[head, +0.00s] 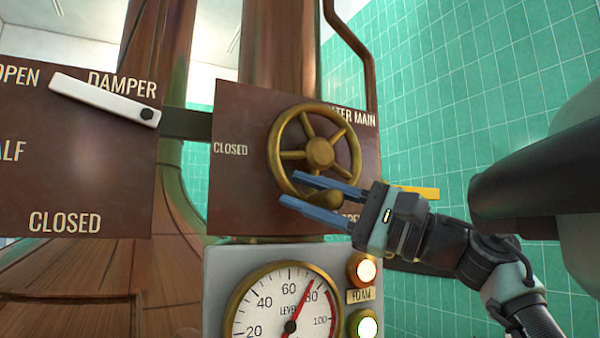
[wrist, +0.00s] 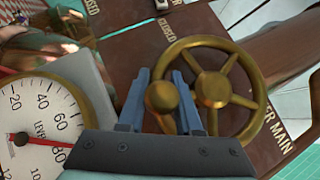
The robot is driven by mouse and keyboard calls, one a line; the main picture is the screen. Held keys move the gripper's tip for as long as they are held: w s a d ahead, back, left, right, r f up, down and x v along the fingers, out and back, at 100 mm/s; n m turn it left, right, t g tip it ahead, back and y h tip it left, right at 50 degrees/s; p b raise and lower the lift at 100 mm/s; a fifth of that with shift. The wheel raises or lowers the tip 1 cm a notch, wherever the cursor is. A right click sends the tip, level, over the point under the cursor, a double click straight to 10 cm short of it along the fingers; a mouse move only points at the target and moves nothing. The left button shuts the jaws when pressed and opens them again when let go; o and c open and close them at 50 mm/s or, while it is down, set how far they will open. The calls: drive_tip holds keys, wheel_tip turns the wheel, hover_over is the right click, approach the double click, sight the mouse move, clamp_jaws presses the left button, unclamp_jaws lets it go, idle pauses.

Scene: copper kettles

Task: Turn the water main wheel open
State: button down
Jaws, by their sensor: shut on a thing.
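The brass water main wheel (head: 319,111) is mounted on a brown panel (head: 238,180) marked CLOSED at its left, with a partly hidden label at lower right. Its round knob (head: 326,197) is at the bottom of the rim in the head view. My gripper (head: 302,190) reaches in from the right with its blue fingers on either side of the knob. In the wrist view the wheel (wrist: 212,88) fills the right of the middle, and the knob (wrist: 161,97) sits between the two fingers. My gripper is shut on the knob.
A level gauge (head: 288,305) is just below the wheel panel, its needle between 60 and 80. Two lit lamps (head: 363,270) stand beside it. A white damper lever (head: 105,99) is on the left panel. Green tiled wall (head: 500,70) lies behind at right.

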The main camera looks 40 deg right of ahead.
drive_tip(key=shift+s+d+n+g+p, duration=0.1)
drive_tip(key=shift+d+n+g+p, duration=0.1)
drive_tip(key=shift+n+g+p, duration=0.2)
drive_tip(key=c, duration=0.6)
unclamp_jaws()
drive_tip(key=shift+f, duration=0.1)
drive_tip(key=b+v, duration=0.4)
drive_tip(key=v, duration=0.9)
drive_tip(key=shift+b, duration=0.3)
drive_tip(key=shift+d, duration=0.1)
